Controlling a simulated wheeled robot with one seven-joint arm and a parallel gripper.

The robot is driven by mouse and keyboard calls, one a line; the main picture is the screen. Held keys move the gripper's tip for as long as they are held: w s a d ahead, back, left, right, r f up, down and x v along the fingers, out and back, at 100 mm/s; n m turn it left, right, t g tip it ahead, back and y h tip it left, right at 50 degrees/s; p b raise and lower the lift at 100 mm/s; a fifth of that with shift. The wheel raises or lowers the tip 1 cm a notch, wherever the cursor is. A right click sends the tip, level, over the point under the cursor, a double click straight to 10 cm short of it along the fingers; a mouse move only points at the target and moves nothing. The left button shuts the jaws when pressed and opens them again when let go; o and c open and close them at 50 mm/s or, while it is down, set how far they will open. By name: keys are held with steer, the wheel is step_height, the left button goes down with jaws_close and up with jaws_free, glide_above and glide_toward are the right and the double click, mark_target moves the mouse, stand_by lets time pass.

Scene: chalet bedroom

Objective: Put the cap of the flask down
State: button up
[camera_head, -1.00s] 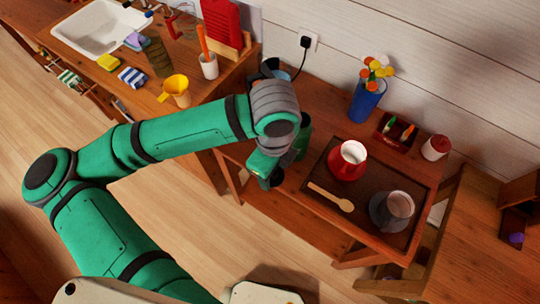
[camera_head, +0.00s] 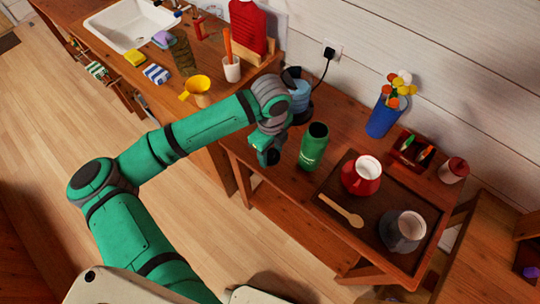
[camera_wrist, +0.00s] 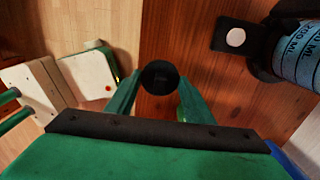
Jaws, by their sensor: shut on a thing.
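The flask (camera_head: 313,150) is a green upright cylinder with a dark open top, standing on the wooden table left of the tray. My gripper (camera_head: 268,160) is just left of the flask, near the table's left edge. In the wrist view my gripper (camera_wrist: 158,90) is shut on the round black cap (camera_wrist: 160,77), held between its fingertips. In that view the cap overlaps the table edge, with floor to the left and wood to the right. The cap's height above the table is hard to judge.
A blue-and-black container (camera_head: 299,98) stands behind my gripper; its marked blue side also shows in the wrist view (camera_wrist: 298,55). Bare table (camera_head: 287,183) lies in front of the flask.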

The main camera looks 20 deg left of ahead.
mark_target(270, 157)
steer(key=shift+w+a+f, duration=0.1)
steer(key=shift+w+f, duration=0.05)
steer(key=shift+f, duration=0.1)
steer(key=shift+w+a+f, duration=0.15)
steer(key=shift+f, duration=1.6)
steer(key=o, duration=1)
steer(key=shift+f, duration=0.1)
step_height(270, 157, up, 12)
steer(key=shift+r, duration=0.15)
steer(key=shift+w, duration=0.1)
